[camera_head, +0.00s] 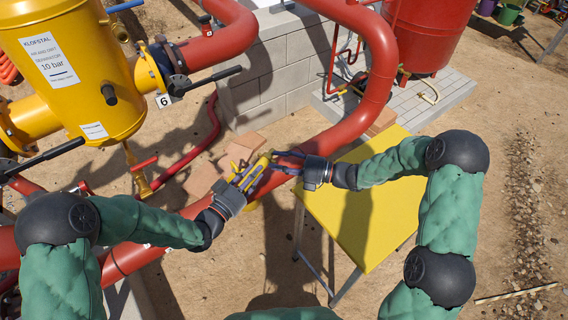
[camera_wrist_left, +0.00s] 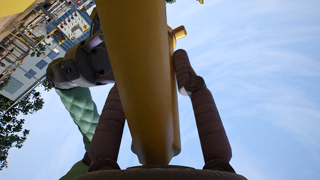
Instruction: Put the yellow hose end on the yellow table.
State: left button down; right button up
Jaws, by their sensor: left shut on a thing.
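The yellow hose end (camera_head: 259,165) is a yellow cylinder held in the air left of the table. It also fills the middle of the left wrist view (camera_wrist_left: 140,70), with a small knob on its side. My left gripper (camera_head: 246,177) is shut on it, a finger on each side. My right gripper (camera_head: 278,161) is close beside the hose end, pointing left. Whether its fingers touch the hose end or are closed is unclear. The yellow table (camera_head: 365,212) stands at centre right, its visible top bare, partly under my right arm.
A thick red pipe (camera_head: 372,45) curves down behind the table and runs past the grippers. A yellow separator tank (camera_head: 75,65) with valves stands at the left. A grey block wall (camera_head: 275,70) and a red tank (camera_head: 440,30) are behind. Sandy ground lies at the right.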

pick_arm(q)
jog(key=shift+s+d, duration=0.2)
jog(key=shift+d, duration=0.05)
pick_arm(e)
jog(key=shift+s+a+f, duration=0.1)
jog(key=shift+a, duration=0.05)
grip_shut()
pick_arm(q)
jog(key=c, duration=0.9)
grip_release()
jog(key=shift+w, duration=0.1)
jog(key=shift+a, duration=0.1)
